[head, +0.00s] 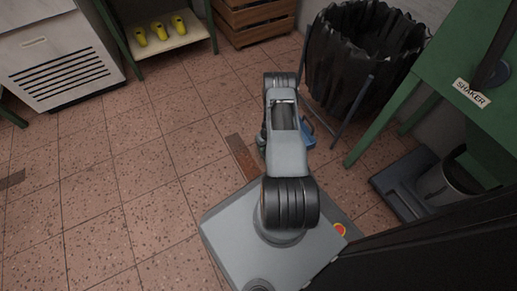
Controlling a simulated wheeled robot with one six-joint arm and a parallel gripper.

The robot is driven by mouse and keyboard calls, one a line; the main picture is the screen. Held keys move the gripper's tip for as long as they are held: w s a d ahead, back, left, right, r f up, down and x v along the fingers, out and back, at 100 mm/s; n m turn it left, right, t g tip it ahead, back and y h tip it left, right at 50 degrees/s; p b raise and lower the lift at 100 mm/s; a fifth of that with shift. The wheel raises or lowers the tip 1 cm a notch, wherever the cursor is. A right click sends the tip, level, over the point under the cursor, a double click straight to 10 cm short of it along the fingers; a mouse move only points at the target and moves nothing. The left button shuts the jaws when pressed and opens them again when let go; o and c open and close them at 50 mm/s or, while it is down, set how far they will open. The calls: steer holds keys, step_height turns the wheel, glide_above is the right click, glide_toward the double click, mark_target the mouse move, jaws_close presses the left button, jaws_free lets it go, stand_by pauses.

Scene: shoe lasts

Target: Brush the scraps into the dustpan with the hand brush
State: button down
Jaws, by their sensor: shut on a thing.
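A small part of a blue thing (309,135) shows at the right side of my arm, near the floor. Most of it is behind the arm, so I cannot tell whether it is the dustpan or the hand brush. My gripper is hidden below my own arm links, and so is whatever it may hold. I cannot make out any scraps for sure on the speckled floor tiles (150,165).
A bin with a black bag (362,58) stands in a frame behind my arm. A green table (460,50) labelled SHAKER is at right, with a grey bucket (446,186) below it. A wooden crate (255,20) and a shelf with yellow lasts (160,32) are at the back. Floor at left is clear.

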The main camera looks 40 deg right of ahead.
steer(key=s+d, duration=0.1)
steer(key=d, duration=0.3)
steer(key=s+d, duration=0.1)
steer(key=d, duration=0.4)
steer(key=s+d, duration=0.1)
steer(key=d, duration=0.3)
steer(key=shift+d+r, duration=0.1)
steer(key=shift+d, duration=0.05)
steer(key=w+a+r+p, duration=0.1)
steer(key=a+r+p, duration=0.3)
steer(key=r+p, duration=0.2)
steer(key=shift+r+p, duration=0.35)
steer(key=shift+a, duration=0.15)
stand_by(0.6)
